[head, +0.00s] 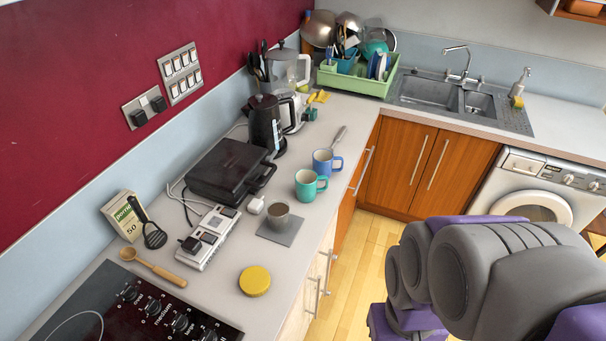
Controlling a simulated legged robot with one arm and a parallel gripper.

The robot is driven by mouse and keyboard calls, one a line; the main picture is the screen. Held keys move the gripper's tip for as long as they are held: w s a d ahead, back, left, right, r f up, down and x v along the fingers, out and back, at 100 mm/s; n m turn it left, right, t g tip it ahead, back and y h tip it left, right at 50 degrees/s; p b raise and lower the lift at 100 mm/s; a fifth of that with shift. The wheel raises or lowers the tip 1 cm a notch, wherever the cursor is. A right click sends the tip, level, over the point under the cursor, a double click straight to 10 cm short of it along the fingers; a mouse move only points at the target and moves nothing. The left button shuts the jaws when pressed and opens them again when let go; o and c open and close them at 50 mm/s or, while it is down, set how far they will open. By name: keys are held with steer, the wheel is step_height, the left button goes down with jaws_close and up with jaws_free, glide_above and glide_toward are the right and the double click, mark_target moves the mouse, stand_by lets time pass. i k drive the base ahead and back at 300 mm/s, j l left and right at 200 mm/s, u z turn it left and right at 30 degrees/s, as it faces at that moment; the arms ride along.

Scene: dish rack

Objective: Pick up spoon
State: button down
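A wooden spoon (152,268) lies on the worktop at the left. My grey and purple arm fills the lower right of the view, well to the right of the spoon. The fingers of my gripper do not show.
A black slotted utensil (147,226) leans by the box (122,216). A white power strip (212,238), yellow lid (255,281), grey cup (278,215), and teal (307,184) and blue (325,163) mugs stand nearby. The hob (110,310) borders the spoon. Worktop between spoon and lid is clear.

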mark_target(343, 130)
steer(key=i+l+u, duration=0.25)
steer(key=i+l, duration=0.65)
steer(key=i, duration=0.15)
steer(key=i+l+u, duration=0.25)
steer(key=i+l, duration=0.75)
steer(key=l, duration=0.15)
